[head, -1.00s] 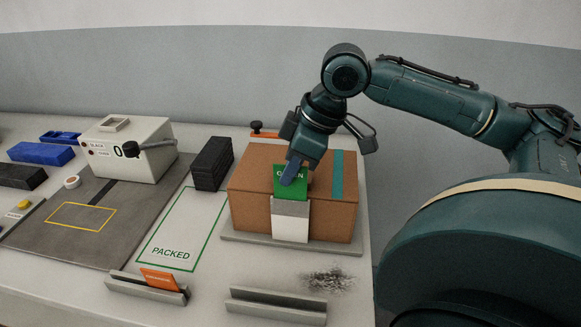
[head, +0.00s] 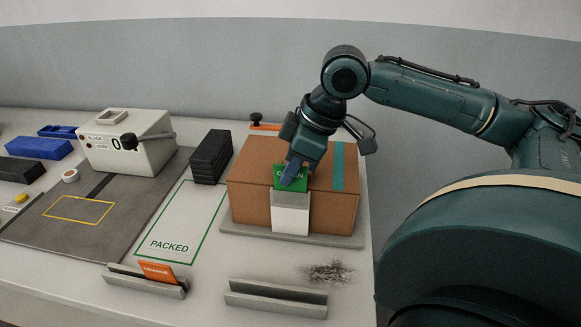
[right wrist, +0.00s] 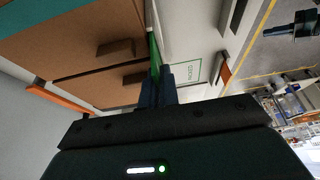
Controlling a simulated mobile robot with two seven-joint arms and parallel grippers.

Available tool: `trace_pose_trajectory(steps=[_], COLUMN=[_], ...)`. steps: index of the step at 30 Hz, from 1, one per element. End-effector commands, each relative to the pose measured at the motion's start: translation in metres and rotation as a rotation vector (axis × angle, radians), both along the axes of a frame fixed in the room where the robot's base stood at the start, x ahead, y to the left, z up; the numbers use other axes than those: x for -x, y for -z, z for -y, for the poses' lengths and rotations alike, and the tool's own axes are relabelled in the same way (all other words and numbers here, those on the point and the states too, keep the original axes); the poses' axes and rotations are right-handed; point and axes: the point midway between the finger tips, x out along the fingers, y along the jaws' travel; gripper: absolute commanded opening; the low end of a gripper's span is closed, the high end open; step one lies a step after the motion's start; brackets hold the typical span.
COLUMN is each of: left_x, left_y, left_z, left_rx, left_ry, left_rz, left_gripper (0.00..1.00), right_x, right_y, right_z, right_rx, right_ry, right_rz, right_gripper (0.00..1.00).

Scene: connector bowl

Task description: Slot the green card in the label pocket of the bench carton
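The green card (head: 291,183) stands upright at the front face of the brown bench carton (head: 249,195). Its lower part is hidden behind the white label pocket (head: 290,217) on that face, and its upper part shows above the pocket. My right gripper (head: 292,172) is shut on the card's top part from above. In the right wrist view the fingers (right wrist: 157,88) hold the green card (right wrist: 154,55) edge-on, close against the carton (right wrist: 95,35). My left gripper is out of view.
An orange card stands in a grey holder (head: 145,281) at the front; an empty grey holder (head: 275,298) is right of it. Black blocks (head: 211,157) stand left of the carton, near the green PACKED outline (head: 170,245). A white lever box (head: 128,147) stands farther left.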

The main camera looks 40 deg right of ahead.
Motion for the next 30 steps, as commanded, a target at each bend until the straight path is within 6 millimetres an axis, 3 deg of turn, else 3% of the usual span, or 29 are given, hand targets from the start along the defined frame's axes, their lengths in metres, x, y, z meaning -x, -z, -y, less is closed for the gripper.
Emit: trace_pose_trajectory(steps=[17,27,30], left_x=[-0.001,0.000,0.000], left_y=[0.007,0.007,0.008], left_z=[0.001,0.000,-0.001], left_rx=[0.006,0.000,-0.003], left_ry=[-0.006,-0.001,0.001], left_rz=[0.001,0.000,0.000], left_gripper=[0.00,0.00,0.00], right_x=[0.000,-0.001,-0.001], right_y=[0.012,0.012,0.012], right_z=[0.000,0.001,0.002], right_rx=[0.000,0.003,0.005], right_ry=[-0.001,0.002,0.005], right_rz=[0.000,0.001,0.003], right_gripper=[0.00,0.28,0.28])
